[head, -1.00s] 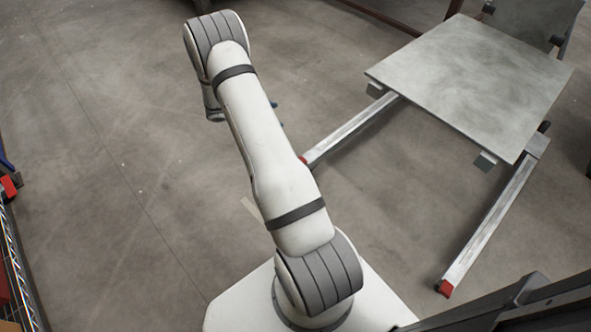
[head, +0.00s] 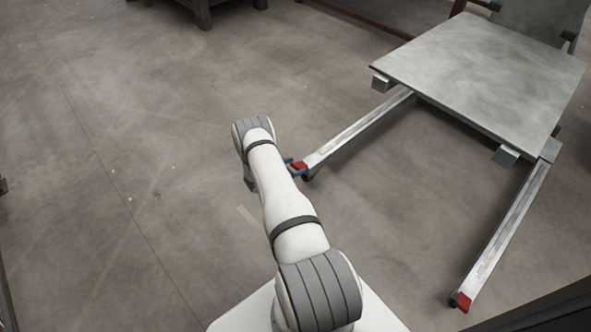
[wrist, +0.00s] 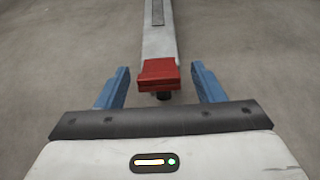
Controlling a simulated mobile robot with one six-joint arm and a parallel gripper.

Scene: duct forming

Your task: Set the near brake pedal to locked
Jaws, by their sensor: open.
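In the head view a metal cart with a flat platform (head: 485,75) stands at the right, on two long legs. A red brake pedal (head: 299,165) caps the end of the left leg, close to my gripper. A second red pedal (head: 462,302) caps the right leg. My gripper (wrist: 160,85) is open, its blue fingers to either side of the left leg's pedal, apart from it. The pedal's exact tilt is too small to tell.
The left leg (head: 360,130) and right leg (head: 505,225) run out along the floor from the platform. Dark furniture feet (head: 203,12) stand at the top. The concrete floor (head: 110,150) at the left is clear.

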